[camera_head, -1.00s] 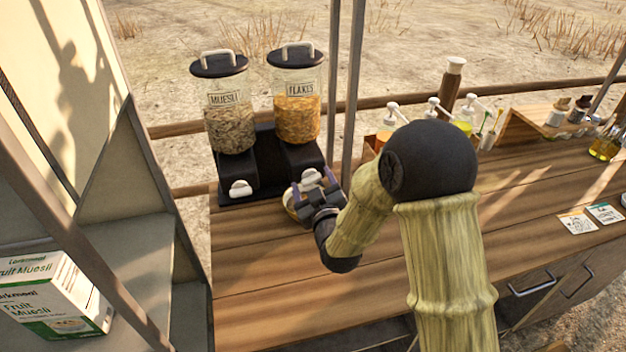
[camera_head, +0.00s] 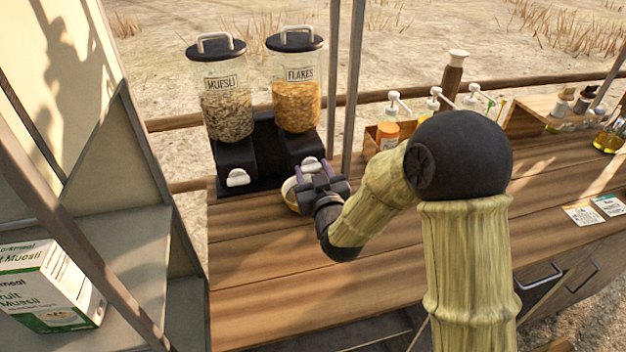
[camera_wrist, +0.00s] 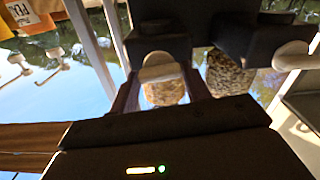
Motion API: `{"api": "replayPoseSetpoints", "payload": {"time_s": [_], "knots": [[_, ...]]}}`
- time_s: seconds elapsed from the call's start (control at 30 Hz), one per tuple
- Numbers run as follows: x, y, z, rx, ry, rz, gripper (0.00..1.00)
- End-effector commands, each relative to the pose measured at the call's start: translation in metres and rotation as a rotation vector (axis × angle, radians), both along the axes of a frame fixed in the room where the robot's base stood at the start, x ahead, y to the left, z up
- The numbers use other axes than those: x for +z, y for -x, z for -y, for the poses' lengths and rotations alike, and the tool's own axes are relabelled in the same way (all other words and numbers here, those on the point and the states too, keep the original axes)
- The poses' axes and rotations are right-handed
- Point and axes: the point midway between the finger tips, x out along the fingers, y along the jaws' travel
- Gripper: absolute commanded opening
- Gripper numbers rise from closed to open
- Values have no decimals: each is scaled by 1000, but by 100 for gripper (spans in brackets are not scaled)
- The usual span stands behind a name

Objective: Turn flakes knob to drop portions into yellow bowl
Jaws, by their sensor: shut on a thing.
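The flakes dispenser (camera_head: 297,104) is a clear canister of orange flakes with a black lid, on a black stand at the back left of the counter. Its white knob (camera_head: 311,164) is at the front of the stand. My gripper (camera_head: 312,168) is shut on this knob. In the wrist view the knob (camera_wrist: 160,68) lies between my two fingers, with flakes visible behind it. The yellow bowl (camera_head: 289,194) stands on the counter below the knob, mostly hidden behind my gripper; I cannot see what is in it.
The muesli dispenser (camera_head: 226,108) with its own white knob (camera_head: 237,177) stands just left. Upright posts (camera_head: 345,90) rise close to the right. Pump bottles (camera_head: 395,108) stand further right. The counter (camera_head: 265,260) in front is mostly clear.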

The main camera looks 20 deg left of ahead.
Motion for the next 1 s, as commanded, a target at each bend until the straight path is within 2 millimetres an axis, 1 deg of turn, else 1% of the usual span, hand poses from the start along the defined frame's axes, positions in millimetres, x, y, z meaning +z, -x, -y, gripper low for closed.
{"api": "replayPoseSetpoints", "payload": {"time_s": [0.03, 0.2, 0.5, 0.53, 0.57, 0.6, 0.63, 1.0], "knots": [[-4, 0, 0, -1, -34, -16, 25], [-1, 0, 0, 0, -104, -62, 25], [1, 0, 0, 0, -110, -67, 25], [1, 0, 0, 0, -110, -66, 51], [1, 0, 0, 0, -110, -66, 57], [1, 0, 0, 0, -110, -66, 65], [1, 0, 0, 0, -110, -66, 69], [0, 3, 2, 0, -109, -66, 69]]}}
